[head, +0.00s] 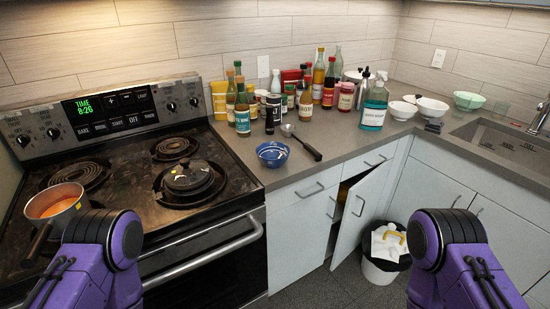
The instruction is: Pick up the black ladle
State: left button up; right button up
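The ladle (305,146) lies on the grey counter to the right of the stove. Its black handle points toward the front right, and its lighter bowl end is toward the back left, near the bottles. It lies just right of a blue patterned bowl (273,153) and looks free of any gripper. Only purple links of my two arms show, at the lower left and lower right. Neither gripper is in the picture, so what they hold cannot be seen.
Several bottles and jars (310,95) crowd the counter behind the ladle. A soap bottle (374,108) stands to its right. The stove (128,219) holds an orange-filled pot (58,205) and a dark lidded pan (188,180). A cabinet door (355,218) stands open below the counter, near a bin (379,274).

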aim_at(288, 131)
jog(key=z, duration=1.95)
jog(key=i, duration=2.3)
jog(key=u, duration=4)
